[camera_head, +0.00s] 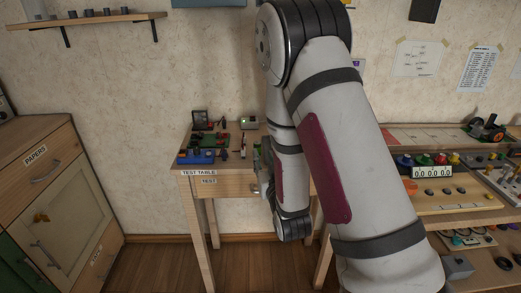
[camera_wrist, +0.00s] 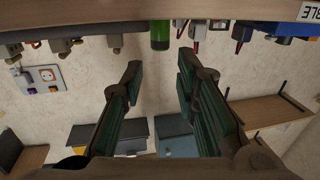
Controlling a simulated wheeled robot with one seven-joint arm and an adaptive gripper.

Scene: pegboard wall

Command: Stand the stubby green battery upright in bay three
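A short green cylinder (camera_wrist: 160,36), which looks like the stubby green battery, shows at the top of the wrist view, which is upside down. It stands close to the edge of the table. My gripper (camera_wrist: 160,66) is open, with its two green-padded fingers on either side of the cylinder's line and nothing between them. The fingertips look short of the cylinder, apart from it. In the head view my arm reaches down to the right side of the test table (camera_head: 224,172) and hides part of it. I cannot make out bay three in either view.
A blue device (camera_head: 196,157), a green board (camera_head: 214,140) and a small pale box (camera_head: 249,123) sit on the test table. In the wrist view, several connectors (camera_wrist: 60,44) and red-and-black probes (camera_wrist: 196,40) flank the cylinder. A cluttered bench (camera_head: 460,208) stands at right.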

